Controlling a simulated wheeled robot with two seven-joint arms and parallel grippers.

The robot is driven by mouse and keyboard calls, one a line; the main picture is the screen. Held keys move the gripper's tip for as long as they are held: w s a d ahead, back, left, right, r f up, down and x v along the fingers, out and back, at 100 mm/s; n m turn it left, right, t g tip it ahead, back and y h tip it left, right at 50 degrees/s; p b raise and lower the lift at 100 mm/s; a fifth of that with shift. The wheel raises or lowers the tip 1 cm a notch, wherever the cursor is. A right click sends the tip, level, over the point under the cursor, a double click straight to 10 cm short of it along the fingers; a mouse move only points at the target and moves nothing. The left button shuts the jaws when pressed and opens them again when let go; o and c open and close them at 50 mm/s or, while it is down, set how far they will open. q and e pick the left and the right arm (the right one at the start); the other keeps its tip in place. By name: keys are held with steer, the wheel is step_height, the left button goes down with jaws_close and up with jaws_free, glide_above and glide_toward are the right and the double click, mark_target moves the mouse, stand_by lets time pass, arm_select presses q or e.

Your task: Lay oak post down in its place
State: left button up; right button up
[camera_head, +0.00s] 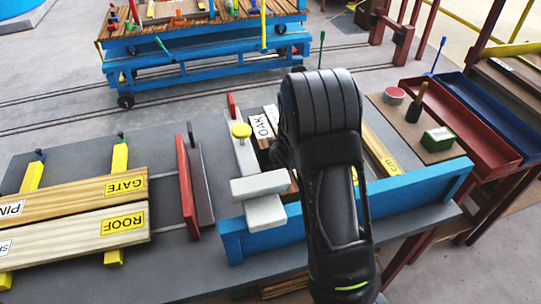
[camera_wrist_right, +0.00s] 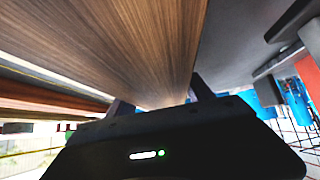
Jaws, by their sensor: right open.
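The oak post (camera_head: 263,145), dark brown with a white OAK label, lies on the grey table, left of my right arm; that arm hides much of it. In the right wrist view, a long brown wooden post (camera_wrist_right: 130,45) fills the upper middle and runs down to my right gripper (camera_wrist_right: 160,100). That gripper is open, with one finger on either side of the wood; I cannot tell whether they touch it. In the head view my black right arm hides the fingers. My left gripper is not in view.
The GATE (camera_head: 75,198) and ROOF (camera_head: 78,233) posts rest on yellow supports at left. A red and grey upright plate (camera_head: 188,185), pale blocks (camera_head: 265,215) and a blue beam (camera_head: 400,200) surround the work area. Red and blue trays (camera_head: 478,125) stand at right.

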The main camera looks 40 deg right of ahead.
jaws_close()
stand_by(0.6)
steer(key=shift+w+r, duration=0.1)
